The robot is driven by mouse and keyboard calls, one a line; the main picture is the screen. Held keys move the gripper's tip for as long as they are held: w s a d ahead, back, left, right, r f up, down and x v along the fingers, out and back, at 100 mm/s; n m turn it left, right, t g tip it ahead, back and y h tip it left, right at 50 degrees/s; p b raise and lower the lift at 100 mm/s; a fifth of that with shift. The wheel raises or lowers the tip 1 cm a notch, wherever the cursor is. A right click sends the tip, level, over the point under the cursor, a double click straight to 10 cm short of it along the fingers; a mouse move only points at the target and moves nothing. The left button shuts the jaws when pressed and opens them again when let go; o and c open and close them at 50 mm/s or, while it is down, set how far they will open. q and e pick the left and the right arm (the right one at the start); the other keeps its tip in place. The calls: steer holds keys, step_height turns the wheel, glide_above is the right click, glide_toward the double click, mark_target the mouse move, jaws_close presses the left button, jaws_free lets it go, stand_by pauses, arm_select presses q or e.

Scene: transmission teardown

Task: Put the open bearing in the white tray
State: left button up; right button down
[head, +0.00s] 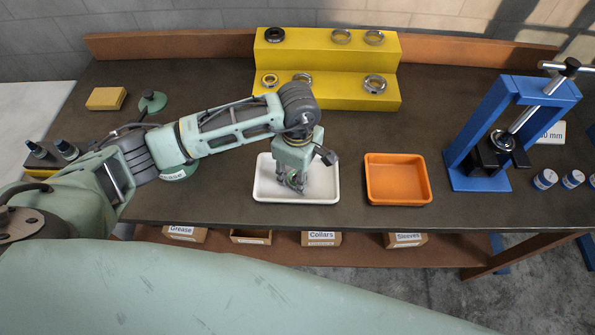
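The white tray (264,187) lies on the dark bench near its front edge, left of the orange tray. My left gripper (296,187) points down into the white tray, with its fingertips low over the tray floor. The fingertips are small and dark here, so I cannot tell whether they are open or shut, or whether they hold a bearing. Several ring-shaped parts sit on the yellow stepped stand (325,62), among them a ring (375,84) at the lower right. I cannot tell which part is the open bearing. My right gripper is not in view.
The orange tray (427,197) looks empty. A blue press (467,140) stands at the right, with several small labelled cans beside it. A yellow block (106,98) and a green round-based item (152,102) lie at the back left. The bench between orange tray and press is clear.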

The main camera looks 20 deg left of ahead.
arm_select(q)
steer(key=o, duration=1.3)
steer(key=shift+o, duration=0.2)
steer(key=shift+r, duration=0.1)
step_height(320, 180, up, 12)
steer(key=b, duration=0.3)
steer(key=shift+b, duration=0.35)
